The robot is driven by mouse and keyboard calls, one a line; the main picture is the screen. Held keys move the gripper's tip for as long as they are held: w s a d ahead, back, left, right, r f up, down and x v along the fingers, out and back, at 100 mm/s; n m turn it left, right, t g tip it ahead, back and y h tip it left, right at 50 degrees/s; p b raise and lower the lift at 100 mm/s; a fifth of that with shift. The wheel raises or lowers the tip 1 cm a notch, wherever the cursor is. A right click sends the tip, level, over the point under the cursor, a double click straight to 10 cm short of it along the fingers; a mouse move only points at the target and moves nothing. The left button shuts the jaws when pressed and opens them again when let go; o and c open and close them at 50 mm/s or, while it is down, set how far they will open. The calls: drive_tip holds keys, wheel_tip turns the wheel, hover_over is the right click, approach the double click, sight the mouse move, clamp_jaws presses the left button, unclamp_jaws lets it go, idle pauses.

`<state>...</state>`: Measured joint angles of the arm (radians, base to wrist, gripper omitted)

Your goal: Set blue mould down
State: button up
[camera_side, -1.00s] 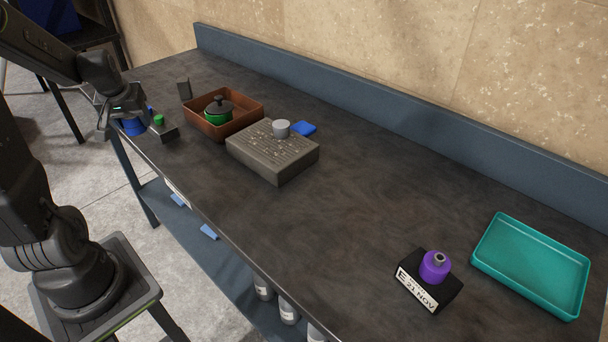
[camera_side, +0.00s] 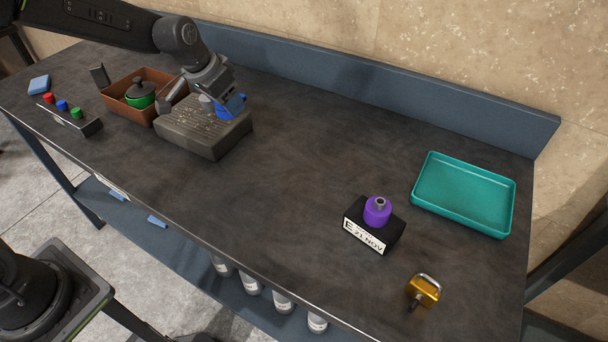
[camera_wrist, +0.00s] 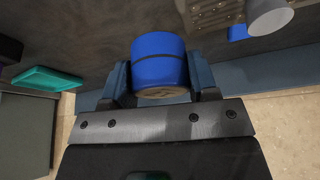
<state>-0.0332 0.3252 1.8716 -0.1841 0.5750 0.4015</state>
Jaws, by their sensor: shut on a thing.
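The blue mould (camera_wrist: 160,62) is a short blue cylinder with a dark line round it and a brownish end face. It sits between the two fingers of my gripper (camera_wrist: 160,80), which are shut on it from both sides. In the side view the blue mould (camera_side: 231,106) shows below my gripper at the right back part of the perforated grey block (camera_side: 190,136). I cannot tell whether it touches the bench. A small flat blue piece (camera_wrist: 238,32) lies apart from it in the wrist view.
A pale grey cylinder (camera_side: 206,103) stands on the block. A brown tray (camera_side: 122,108) holds a green lidded pot (camera_side: 140,95). A button box (camera_side: 78,121) is at left. Mid-bench is clear.

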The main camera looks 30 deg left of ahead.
drive_tip(key=d+m, duration=0.2)
drive_tip(key=d, duration=0.5)
hover_over(310, 173)
drive_tip(key=s, duration=0.1)
drive_tip(key=shift+h, duration=0.4)
drive_tip(key=f, duration=0.7)
drive_tip(key=shift+s+a, duration=0.2)
drive_tip(key=shift+f, duration=2.05)
drive_tip(key=shift+f, duration=0.2)
drive_tip(key=o, duration=1)
